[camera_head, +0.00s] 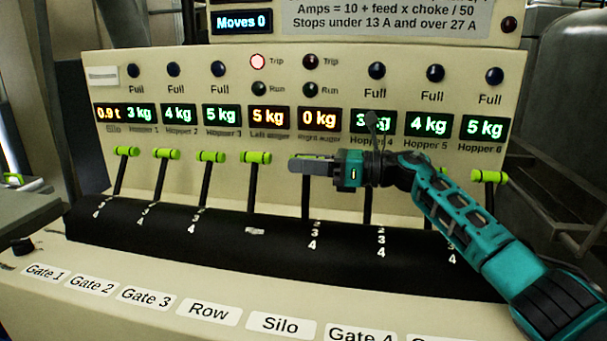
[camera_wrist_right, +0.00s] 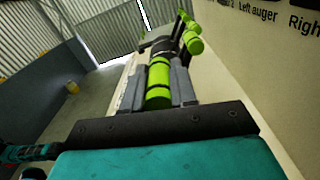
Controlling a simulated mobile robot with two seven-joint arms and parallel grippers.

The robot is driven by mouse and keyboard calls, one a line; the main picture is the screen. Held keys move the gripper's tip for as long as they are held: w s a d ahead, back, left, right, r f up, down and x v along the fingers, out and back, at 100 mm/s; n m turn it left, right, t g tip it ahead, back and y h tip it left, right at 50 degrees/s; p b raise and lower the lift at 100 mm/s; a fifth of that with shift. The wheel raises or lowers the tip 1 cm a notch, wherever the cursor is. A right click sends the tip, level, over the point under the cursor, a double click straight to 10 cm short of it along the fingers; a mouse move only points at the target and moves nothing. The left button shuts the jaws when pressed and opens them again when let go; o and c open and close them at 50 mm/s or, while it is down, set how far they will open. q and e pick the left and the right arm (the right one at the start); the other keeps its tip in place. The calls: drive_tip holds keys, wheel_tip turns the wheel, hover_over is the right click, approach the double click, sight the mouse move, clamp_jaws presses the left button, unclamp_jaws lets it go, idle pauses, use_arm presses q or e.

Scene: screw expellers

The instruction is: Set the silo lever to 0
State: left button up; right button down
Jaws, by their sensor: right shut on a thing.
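The silo lever (camera_head: 306,200) is the fifth from the left, above the Silo label (camera_head: 281,325). Its dark shaft stands up from the black slotted cover, with the marks 2, 3 and 4 visible below it. My right gripper (camera_head: 312,167) is shut on its handle and hides the top in the head view. In the right wrist view the green handle (camera_wrist_right: 158,85) lies between the fingers of my right gripper (camera_wrist_right: 163,90). The lever's exact mark is hidden. My left gripper is not seen.
Green-handled levers stand close on the left, including the Row lever (camera_head: 256,157); more stand right, partly behind my right arm, with the far right handle (camera_head: 489,176) visible. The sloped panel (camera_head: 270,75) with displays rises behind. The Trip lamp (camera_head: 259,62) above Left auger is lit.

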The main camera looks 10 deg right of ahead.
drive_tip(key=c, duration=0.9)
unclamp_jaws()
drive_tip(key=shift+d, duration=0.1)
drive_tip(key=b+v, duration=0.1)
drive_tip(key=v, duration=1.1)
drive_tip(key=shift+d, duration=0.35)
drive_tip(key=shift+s, duration=0.1)
